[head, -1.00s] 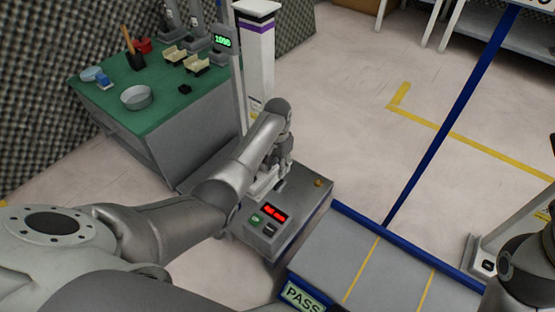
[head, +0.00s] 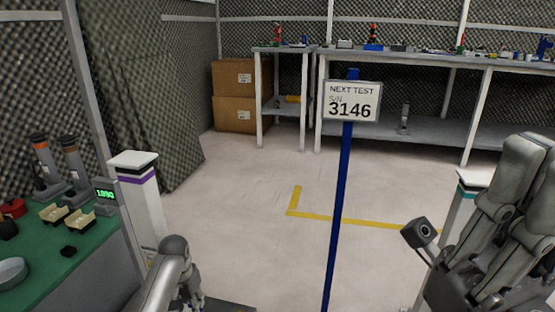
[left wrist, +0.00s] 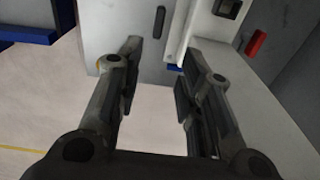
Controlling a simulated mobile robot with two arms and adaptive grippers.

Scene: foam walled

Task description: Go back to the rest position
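My left gripper (left wrist: 165,60) is open in the left wrist view, with its two dark fingers apart and nothing held between them. A white upright part (left wrist: 182,35) of a grey fixture stands beyond the fingertips; I cannot tell whether they touch it. In the head view my left gripper (head: 192,296) shows only partly at the bottom edge, behind the forearm. My right arm is folded up at the right side of the head view; I cannot make out its gripper there.
A green-topped bench (head: 85,252) stands at the left, beside a white post (head: 140,205). A blue pole (head: 338,210) carries a "NEXT TEST 3146" sign (head: 351,101). Another post (head: 462,212) is near my right arm. Shelving (head: 440,133) and cardboard boxes (head: 235,112) line the back. Open floor lies between.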

